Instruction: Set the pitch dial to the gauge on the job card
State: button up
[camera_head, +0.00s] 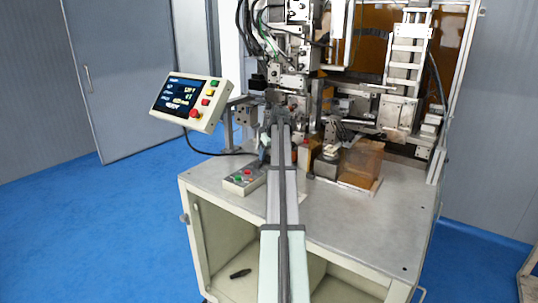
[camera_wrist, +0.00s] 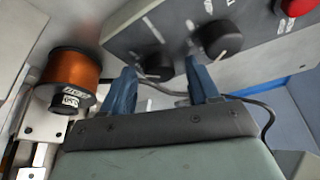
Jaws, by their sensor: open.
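In the wrist view my gripper (camera_wrist: 160,69) is open, with its two blue fingers apart and no object visible between them. Beyond the fingertips is a grey panel with two black dials, a left dial (camera_wrist: 142,48) and a right dial (camera_wrist: 219,40). Each shows a white pointer mark. The right dial is just above the right fingertip; I cannot tell whether they touch. The panel's lettering is too blurred to tell which is the pitch dial. I cannot make out a job card in either view. In the head view my arm hides most of the gripper's surroundings.
A copper wire spool (camera_wrist: 72,75) with a labelled black flange stands close left of my gripper. A red button (camera_wrist: 297,6) is at upper right. In the head view, a display panel (camera_head: 187,102) and a button box (camera_head: 243,179) stand left of my arm. The table's front right (camera_head: 375,225) is clear.

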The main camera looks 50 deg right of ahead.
jog(key=c, duration=1)
jog(key=shift+n, duration=0.3)
jog(key=n+y, duration=0.1)
jog(key=n, duration=0.2)
jog(key=shift+d+n+y, duration=0.25)
jog(key=shift+n+y, duration=0.05)
jog(key=shift+y, duration=0.1)
jog(key=shift+n+y, duration=0.8)
jog(key=shift+n, duration=1.4)
jog(key=o, duration=1)
